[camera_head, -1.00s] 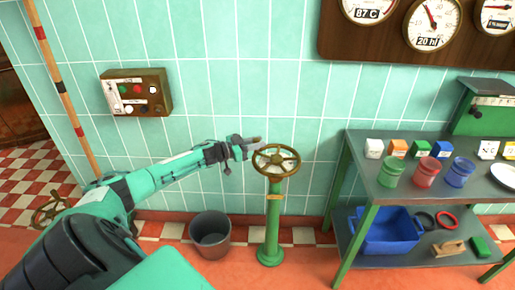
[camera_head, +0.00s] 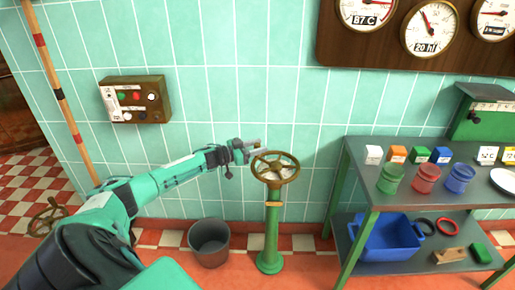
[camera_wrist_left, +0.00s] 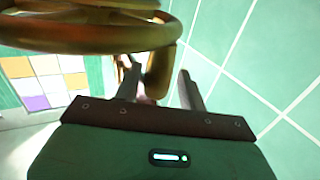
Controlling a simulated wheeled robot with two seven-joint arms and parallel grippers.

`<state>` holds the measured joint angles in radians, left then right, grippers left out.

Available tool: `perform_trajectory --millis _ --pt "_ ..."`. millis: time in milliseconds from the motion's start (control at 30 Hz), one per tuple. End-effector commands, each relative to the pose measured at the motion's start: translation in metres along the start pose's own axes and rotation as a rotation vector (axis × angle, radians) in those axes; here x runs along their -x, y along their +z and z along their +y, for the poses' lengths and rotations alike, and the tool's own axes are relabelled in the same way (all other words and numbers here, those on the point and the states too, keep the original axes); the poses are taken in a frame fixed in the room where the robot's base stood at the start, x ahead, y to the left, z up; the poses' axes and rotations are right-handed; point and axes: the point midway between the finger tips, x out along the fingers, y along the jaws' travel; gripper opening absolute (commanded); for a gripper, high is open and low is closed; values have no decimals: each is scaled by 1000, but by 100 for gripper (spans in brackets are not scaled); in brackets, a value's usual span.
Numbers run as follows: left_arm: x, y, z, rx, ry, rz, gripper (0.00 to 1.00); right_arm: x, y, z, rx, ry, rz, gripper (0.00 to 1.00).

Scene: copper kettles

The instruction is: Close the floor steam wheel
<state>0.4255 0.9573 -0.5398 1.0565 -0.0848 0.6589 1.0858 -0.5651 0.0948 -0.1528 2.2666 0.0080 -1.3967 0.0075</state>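The floor steam wheel (camera_head: 275,168) is a brass handwheel with spokes on top of a green floor post (camera_head: 270,232), in front of the tiled wall. My left gripper (camera_head: 258,147) is at the wheel's back left edge. In the left wrist view the brass rim (camera_wrist_left: 100,38) crosses close in front of the camera. My left gripper (camera_wrist_left: 158,82) shows there with its two fingers apart and brass parts of the wheel between and beyond them. I cannot tell whether the fingers touch the wheel. My right gripper is not in view.
A grey bucket (camera_head: 209,242) stands left of the post. A green shelf table (camera_head: 345,190) with coloured pots is to the right. A button box (camera_head: 136,99) and gauges (camera_head: 430,28) hang on the wall. Another handwheel (camera_head: 47,216) is at the far left.

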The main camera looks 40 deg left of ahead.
Motion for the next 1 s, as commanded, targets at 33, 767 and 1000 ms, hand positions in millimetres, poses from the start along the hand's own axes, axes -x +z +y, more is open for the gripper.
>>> perform_trajectory --millis 33,767,1000 --pt "0 1 1 1 1 -1 44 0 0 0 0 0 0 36" --pt "56 3 2 2 4 -6 44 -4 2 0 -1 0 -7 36" --pt "91 3 1 2 3 -6 44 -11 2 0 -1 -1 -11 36"
